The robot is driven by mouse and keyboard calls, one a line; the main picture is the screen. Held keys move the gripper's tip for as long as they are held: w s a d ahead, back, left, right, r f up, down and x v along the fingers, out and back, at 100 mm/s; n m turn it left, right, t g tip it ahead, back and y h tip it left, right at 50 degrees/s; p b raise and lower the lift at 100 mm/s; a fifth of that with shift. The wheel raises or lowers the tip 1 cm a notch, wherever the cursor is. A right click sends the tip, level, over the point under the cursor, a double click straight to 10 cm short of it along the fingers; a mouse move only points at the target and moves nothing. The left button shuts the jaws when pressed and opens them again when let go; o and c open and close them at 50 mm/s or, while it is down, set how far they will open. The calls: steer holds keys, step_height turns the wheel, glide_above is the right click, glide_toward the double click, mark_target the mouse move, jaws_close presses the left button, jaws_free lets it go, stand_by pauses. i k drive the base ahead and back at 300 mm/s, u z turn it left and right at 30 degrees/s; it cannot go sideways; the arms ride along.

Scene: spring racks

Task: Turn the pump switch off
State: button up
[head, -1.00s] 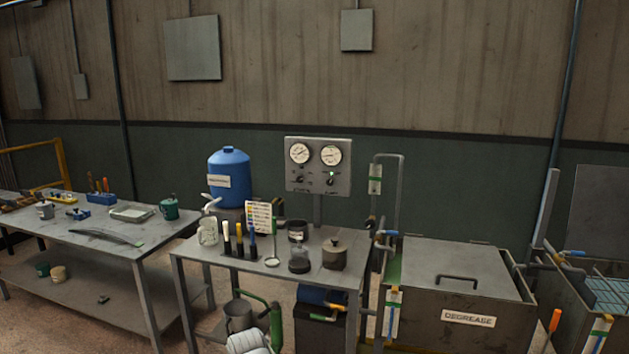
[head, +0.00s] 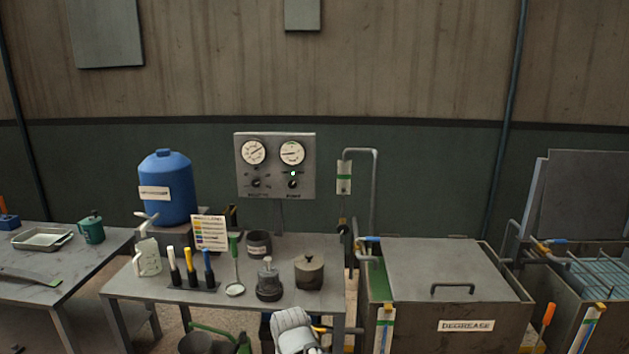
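The pump switch (head: 293,184) is a small dark knob on the lower right of a grey gauge panel (head: 243,170), above a label that seems to read PUMP. A small pale, lit lamp (head: 293,173) sits just above it. Which way the knob points is too small to tell.
A second dark knob (head: 256,183) sits left of the pump switch. A degrease tank (head: 440,262) stands right, beside upright pipes.

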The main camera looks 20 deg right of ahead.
mark_target(292, 183)
steer(key=z, duration=0.25)
steer(key=i, duration=0.55)
steer(key=z, duration=0.45)
steer(key=k, duration=0.9)
steer(key=z, duration=0.15)
steer(key=i, duration=0.75)
